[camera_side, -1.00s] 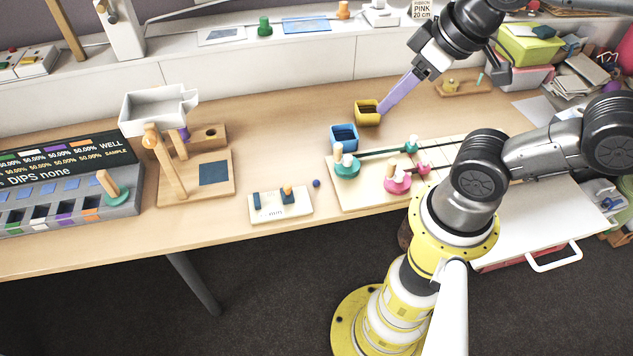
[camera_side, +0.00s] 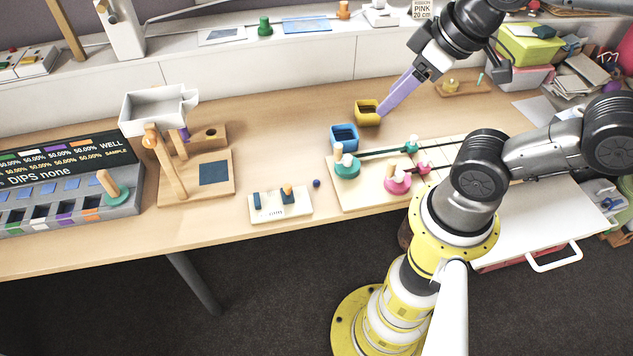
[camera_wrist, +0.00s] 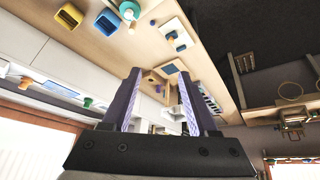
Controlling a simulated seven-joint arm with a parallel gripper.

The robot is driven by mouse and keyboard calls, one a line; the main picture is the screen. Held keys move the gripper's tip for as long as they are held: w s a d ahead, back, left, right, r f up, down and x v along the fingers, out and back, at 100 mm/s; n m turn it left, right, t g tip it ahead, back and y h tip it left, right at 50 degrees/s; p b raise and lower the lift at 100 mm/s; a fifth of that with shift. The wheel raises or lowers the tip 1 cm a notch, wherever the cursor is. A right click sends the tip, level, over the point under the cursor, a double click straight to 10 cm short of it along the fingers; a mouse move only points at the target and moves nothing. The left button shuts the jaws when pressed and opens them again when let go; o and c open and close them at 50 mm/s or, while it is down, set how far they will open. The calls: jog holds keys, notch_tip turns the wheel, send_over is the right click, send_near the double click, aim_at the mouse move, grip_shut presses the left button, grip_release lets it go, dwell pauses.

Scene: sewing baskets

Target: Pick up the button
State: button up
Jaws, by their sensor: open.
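I cannot tell for sure which thing is the button. A small dark blue round piece (camera_side: 316,183) lies on the table between the white switch panel (camera_side: 281,205) and the cream board (camera_side: 376,201). My gripper (camera_side: 380,116) has long purple fingers and points down to the left, its tips by the right side of the yellow basket (camera_side: 367,119); I cannot tell whether they touch. In the wrist view my gripper (camera_wrist: 160,76) is open with nothing between its fingers. The yellow basket (camera_wrist: 70,16) and the blue basket (camera_wrist: 107,22) lie up and left of the fingers there.
The blue basket (camera_side: 344,146) stands in front of the yellow one. The cream board holds green and pink knobs on slots. A wooden stand with a white tray (camera_side: 157,113) and a grey slotted console (camera_side: 62,200) are at left. The table behind the switch panel is clear.

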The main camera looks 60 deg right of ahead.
jog(key=n, duration=0.2)
jog(key=n+g, duration=0.6)
jog(key=n, duration=1.1)
send_over(316, 180)
notch_tip(316, 180, down, 21)
jog(key=f, duration=0.6)
jog(key=shift+d+f, duration=0.2)
jog(key=shift+f, duration=0.1)
jog(key=shift+a+f, duration=0.15)
jog(key=shift+f, duration=1.45)
jog(key=shift+a+f, duration=0.1)
jog(key=shift+f, duration=1.5)
grip_shut()
